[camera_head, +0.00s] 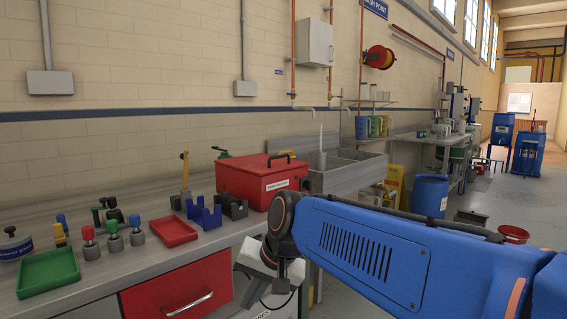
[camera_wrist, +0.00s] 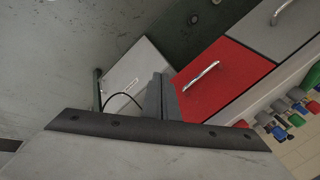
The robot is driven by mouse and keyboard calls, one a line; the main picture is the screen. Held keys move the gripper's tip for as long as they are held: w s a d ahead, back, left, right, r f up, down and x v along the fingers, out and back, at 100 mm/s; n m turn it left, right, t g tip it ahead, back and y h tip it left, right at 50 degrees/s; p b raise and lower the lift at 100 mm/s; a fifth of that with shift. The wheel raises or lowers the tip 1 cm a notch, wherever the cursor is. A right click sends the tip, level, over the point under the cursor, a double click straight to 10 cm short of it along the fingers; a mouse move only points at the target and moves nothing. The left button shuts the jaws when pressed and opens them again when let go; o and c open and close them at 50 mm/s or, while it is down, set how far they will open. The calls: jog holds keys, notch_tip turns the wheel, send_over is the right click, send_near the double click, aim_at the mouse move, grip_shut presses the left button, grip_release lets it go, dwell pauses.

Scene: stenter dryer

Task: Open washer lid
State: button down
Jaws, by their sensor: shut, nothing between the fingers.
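The washer appears to be the red box (camera_head: 262,185) with a white label and a black handle (camera_head: 279,155) on top. It stands on the grey workbench beside the sink, and its lid is down. My blue arm reaches in from the right in the head view, in front of the bench. My gripper is low at the bench's front edge, below and apart from the red box, and its fingers are mostly hidden there. In the wrist view my gripper (camera_wrist: 162,78) is shut and empty, pointing toward the bench front and floor. The red box is not visible there.
A red drawer (camera_head: 178,289) with a metal handle is in the bench front; it also shows in the wrist view (camera_wrist: 215,80). A white box (camera_wrist: 140,75) with a cable is near the fingers. Red tray (camera_head: 174,231), green tray (camera_head: 48,272) and blue holders (camera_head: 204,214) crowd the benchtop.

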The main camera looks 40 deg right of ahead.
jog(key=w+d+r+m+t+y, duration=0.1)
jog(key=w+d+r+m, duration=0.3)
jog(key=w+r+m, duration=0.25)
jog(key=m+t+h, duration=0.1)
jog(key=m+t, duration=0.7)
jog(key=m, duration=1.2)
send_near(286, 167)
jog(key=w, duration=0.3)
jog(key=w+a, duration=0.1)
jog(key=w, duration=0.5)
jog(key=shift+a+f, duration=0.2)
jog(key=shift+a, duration=0.1)
